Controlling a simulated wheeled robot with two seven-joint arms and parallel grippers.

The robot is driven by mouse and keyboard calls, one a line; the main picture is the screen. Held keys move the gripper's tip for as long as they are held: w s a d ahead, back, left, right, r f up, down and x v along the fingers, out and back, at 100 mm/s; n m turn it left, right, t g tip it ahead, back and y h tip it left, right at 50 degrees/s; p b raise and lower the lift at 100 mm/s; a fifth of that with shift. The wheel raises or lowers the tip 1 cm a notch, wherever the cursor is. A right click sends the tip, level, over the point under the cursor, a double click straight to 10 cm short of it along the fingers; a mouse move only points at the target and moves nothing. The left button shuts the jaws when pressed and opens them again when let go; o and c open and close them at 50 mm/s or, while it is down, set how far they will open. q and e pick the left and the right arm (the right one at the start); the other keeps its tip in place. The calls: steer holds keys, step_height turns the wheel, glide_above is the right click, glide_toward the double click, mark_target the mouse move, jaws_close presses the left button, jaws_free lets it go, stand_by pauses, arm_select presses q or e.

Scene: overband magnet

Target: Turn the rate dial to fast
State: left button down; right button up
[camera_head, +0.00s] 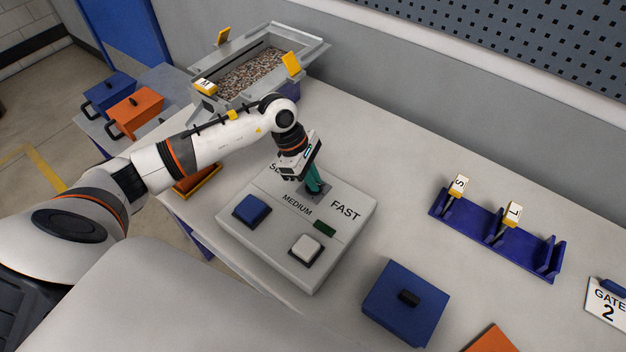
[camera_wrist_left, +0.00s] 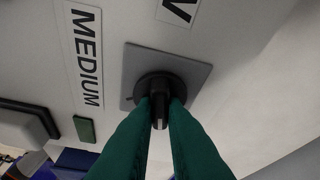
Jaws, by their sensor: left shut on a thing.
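The rate dial is a black round knob with a raised grip (camera_wrist_left: 159,105) on a square grey plate in the left wrist view. My left gripper (camera_wrist_left: 160,112) has its green fingers shut on the grip, one on each side. In the head view my left gripper (camera_head: 315,187) reaches down onto the dial and mostly hides it. The control box (camera_head: 262,245) has the words MEDIUM (camera_head: 297,204) and FAST (camera_head: 345,209); a third label is mostly hidden behind my gripper. I cannot tell for sure which label the dial points to. My right gripper is not in view.
The box also bears a blue button (camera_head: 252,209), a white button (camera_head: 306,249) and a dark green window (camera_head: 325,228). A blue lidded box (camera_head: 405,305) and a blue rack (camera_head: 477,227) with tagged pieces stand to the right. A metal tray (camera_head: 302,47) of granules stands behind.

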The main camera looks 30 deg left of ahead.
arm_select(q)
steer(key=n+t+b, duration=0.1)
steer(key=n, duration=0.1)
steer(key=n+t+b, duration=0.1)
steer(key=n, duration=0.2)
steer(key=shift+y, duration=0.4)
steer(key=shift+n+t+y+b, duration=0.45)
steer(key=shift+n+b, duration=0.55)
steer(key=shift+n, duration=0.8)
steer(key=shift+r, duration=0.1)
steer(key=c, duration=1.5)
jaws_free()
steer(key=shift+s, duration=0.1)
steer(key=b+v, duration=0.2)
steer(key=v, duration=1)
steer(key=shift+d, duration=0.1)
